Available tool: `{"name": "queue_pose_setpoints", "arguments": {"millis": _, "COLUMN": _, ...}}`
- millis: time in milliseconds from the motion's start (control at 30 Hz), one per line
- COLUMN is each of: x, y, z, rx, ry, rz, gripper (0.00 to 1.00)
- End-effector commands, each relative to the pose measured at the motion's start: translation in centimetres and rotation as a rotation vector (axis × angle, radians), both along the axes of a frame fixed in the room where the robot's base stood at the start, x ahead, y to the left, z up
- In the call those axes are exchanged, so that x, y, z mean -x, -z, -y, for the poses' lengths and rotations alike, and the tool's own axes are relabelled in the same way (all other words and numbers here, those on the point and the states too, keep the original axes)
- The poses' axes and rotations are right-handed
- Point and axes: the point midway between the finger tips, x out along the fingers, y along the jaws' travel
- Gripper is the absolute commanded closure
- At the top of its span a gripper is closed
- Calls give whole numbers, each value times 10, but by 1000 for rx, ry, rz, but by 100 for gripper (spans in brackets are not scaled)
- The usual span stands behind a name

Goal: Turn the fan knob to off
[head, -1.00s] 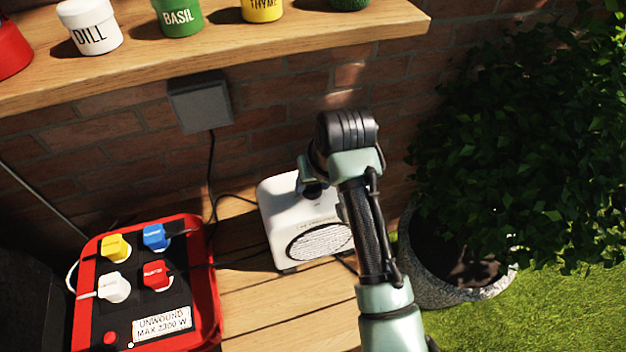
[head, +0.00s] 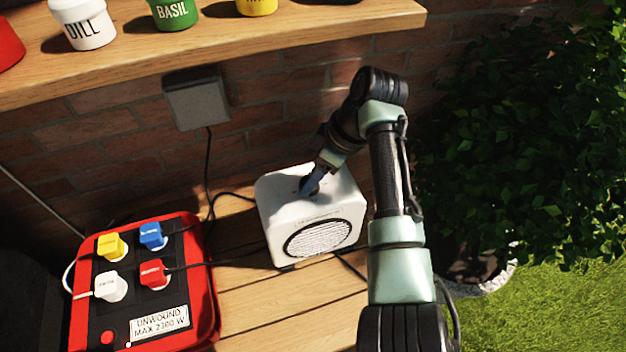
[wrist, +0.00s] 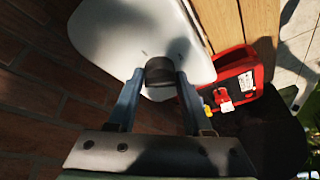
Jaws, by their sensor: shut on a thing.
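The white box-shaped fan (head: 284,218) stands on the wooden bench, its round grille facing the front. It fills the upper part of the wrist view (wrist: 105,42). The dark round fan knob (wrist: 160,73) is on its top face. In the wrist view my gripper (wrist: 158,85) has its two blue fingers on either side of the knob, shut on it. In the head view my gripper (head: 310,187) reaches down onto the fan's top and largely hides the knob. The knob's pointer setting cannot be read.
A red cable reel (head: 208,300) with yellow, blue, white and red plugs stands at left. A wooden shelf (head: 300,40) with labelled pots runs above. A grey wall box (head: 196,100) hangs on the brick wall. A leafy plant (head: 530,130) stands at right.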

Motion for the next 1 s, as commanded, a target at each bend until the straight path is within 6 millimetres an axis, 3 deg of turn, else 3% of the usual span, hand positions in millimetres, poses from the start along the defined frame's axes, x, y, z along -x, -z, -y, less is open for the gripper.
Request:
{"name": "queue_pose_setpoints", "arguments": {"millis": 500, "x": -4, "y": 2, "z": -1, "rx": -1, "ry": -416, "rz": 2, "gripper": 100}}
{"name": "queue_pose_setpoints", "arguments": {"millis": 1000, "x": -4, "y": 0, "z": -1, "rx": -1, "ry": -556, "rz": 0, "gripper": 100}}
